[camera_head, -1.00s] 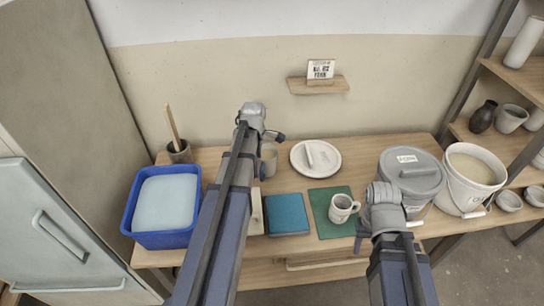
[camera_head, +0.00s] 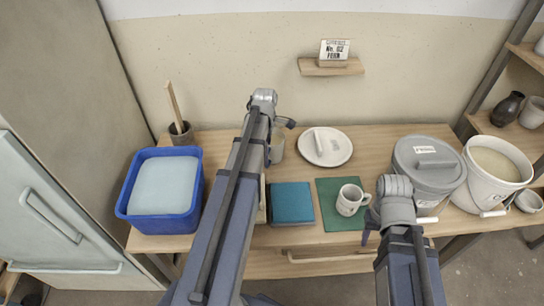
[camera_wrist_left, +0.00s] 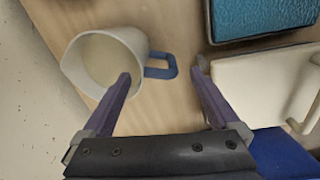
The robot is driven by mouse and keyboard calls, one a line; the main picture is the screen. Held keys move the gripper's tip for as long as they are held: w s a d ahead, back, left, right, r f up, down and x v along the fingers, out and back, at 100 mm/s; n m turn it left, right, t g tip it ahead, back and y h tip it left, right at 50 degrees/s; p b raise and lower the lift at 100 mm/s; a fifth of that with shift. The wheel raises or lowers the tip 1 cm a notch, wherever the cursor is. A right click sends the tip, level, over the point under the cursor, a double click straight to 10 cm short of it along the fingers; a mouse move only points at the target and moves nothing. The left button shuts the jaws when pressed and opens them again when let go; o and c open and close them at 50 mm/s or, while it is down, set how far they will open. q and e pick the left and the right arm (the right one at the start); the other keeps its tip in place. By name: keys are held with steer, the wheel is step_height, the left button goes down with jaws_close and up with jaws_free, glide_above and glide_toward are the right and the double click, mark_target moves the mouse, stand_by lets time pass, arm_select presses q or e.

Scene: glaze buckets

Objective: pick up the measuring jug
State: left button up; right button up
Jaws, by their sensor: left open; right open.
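The measuring jug (camera_wrist_left: 112,62) is a pale jug with a blue handle, standing on the wooden table in the left wrist view. In the head view the jug (camera_head: 277,148) shows only partly beside my left arm, which hides the rest. My left gripper (camera_wrist_left: 163,73) is open. In the wrist view one fingertip overlaps the jug's mouth and the blue handle shows between the two fingers. Whether the fingers touch the jug, I cannot tell. My right gripper (camera_head: 369,232) is open and empty, near the front of the table beside the mug.
A blue tub (camera_head: 160,228) stands at the left and a lidded grey bucket (camera_head: 428,170) at the right, beside an open white bucket (camera_head: 490,178). A teal block (camera_head: 291,203), a mug (camera_head: 350,200) on a green mat (camera_head: 329,218) and a round lid (camera_head: 326,147) occupy the middle.

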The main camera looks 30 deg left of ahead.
arm_select(q)
steer(key=shift+f, duration=0.4)
arm_select(e)
steer(key=shift+f, duration=0.45)
arm_select(q)
steer(key=f+b, duration=0.6)
steer(key=shift+w+a, duration=0.1)
steer(key=shift+w, duration=0.15)
arm_select(e)
step_height(320, 180, down, 6)
steer(key=shift+r, duration=0.1)
arm_select(q)
steer(key=shift+c, duration=0.3)
jaws_close()
